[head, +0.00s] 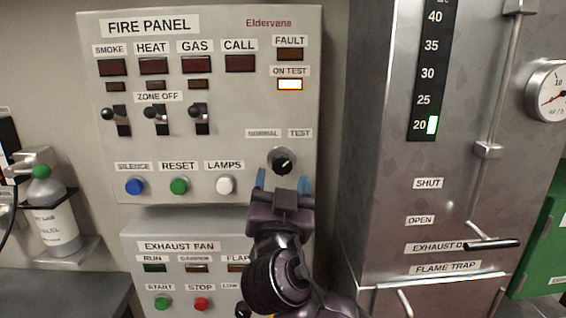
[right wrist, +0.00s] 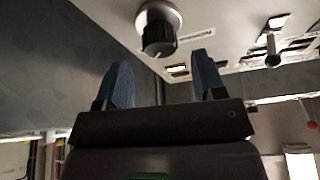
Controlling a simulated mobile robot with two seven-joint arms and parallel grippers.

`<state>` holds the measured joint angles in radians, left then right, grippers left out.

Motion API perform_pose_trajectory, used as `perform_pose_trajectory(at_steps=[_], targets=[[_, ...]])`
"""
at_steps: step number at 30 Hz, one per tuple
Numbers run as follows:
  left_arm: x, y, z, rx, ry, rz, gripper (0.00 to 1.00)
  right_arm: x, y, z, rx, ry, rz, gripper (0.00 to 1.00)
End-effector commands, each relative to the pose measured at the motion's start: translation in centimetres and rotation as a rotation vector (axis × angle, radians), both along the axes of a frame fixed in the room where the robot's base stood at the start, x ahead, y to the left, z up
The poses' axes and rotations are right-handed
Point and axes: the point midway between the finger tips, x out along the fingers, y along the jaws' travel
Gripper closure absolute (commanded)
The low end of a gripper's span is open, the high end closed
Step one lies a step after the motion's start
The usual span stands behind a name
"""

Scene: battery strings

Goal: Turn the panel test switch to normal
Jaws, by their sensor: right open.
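The panel test switch (head: 282,161) is a round black knob on a pale metal collar, on the fire panel (head: 230,115). The NORMAL label (head: 263,133) is above it to the left and the TEST label (head: 300,133) above it to the right. Which label the knob points to is hard to tell. The ON TEST lamp (head: 290,85) is lit. My right gripper (head: 283,182) is open, its blue fingertips just below and either side of the knob. In the right wrist view the knob (right wrist: 158,30) is beyond the gap between the open fingers (right wrist: 164,80), apart from them. My left gripper is out of view.
Three zone toggles (head: 158,117) and the silence (head: 135,186), reset (head: 180,185) and lamps (head: 226,185) buttons are left of the knob. The exhaust fan panel (head: 133,235) is below. A steel cabinet (head: 385,180) with a handle (head: 492,244) stands close on the right.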

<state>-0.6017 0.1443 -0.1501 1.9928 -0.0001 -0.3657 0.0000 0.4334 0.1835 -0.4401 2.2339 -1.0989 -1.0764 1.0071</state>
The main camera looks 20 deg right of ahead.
Motion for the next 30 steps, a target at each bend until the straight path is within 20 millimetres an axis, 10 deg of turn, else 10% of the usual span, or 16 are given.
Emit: perform_pose_trajectory(at_steps=[21,30], targets=[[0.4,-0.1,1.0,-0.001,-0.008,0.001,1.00,3.9,-1.5,1.6,0.000,0.002,0.001,0.37],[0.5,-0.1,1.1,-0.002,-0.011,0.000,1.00,3.9,-1.5,1.6,-0.001,0.001,0.001,0.81]])
